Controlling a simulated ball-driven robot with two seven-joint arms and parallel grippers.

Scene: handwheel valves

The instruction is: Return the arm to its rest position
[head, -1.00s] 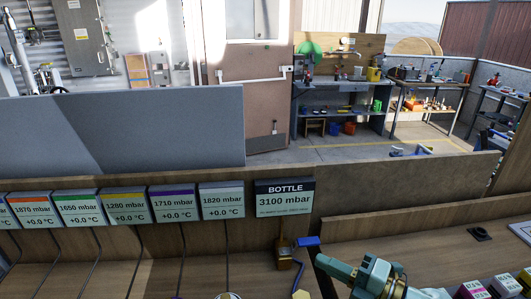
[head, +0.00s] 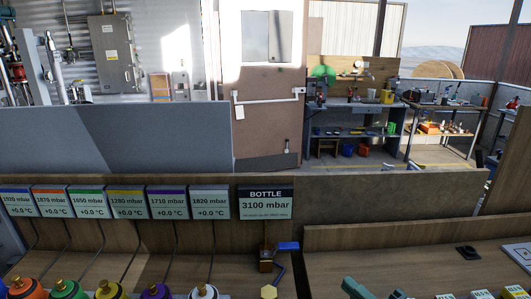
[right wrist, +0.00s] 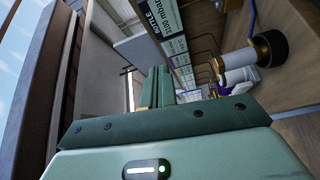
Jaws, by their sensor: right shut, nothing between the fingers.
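My right gripper (head: 354,287) shows only partly at the bottom edge of the head view, right of the brass valve (head: 266,262) with its blue lever (head: 288,246). In the right wrist view its green fingers (right wrist: 160,86) are together with nothing between them. It is apart from the valve hardware in view. A brass and white fitting with a dark round knob (right wrist: 271,47) shows to the right of the fingers there. My left gripper is not in view.
Several display boxes (head: 167,202) and the bottle display (head: 266,204) line the wooden back board. Several coloured caps with brass tops (head: 110,288) stand at the lower left. Small labelled blocks (head: 481,294) sit at the lower right. A grey panel (head: 115,138) rises behind the displays.

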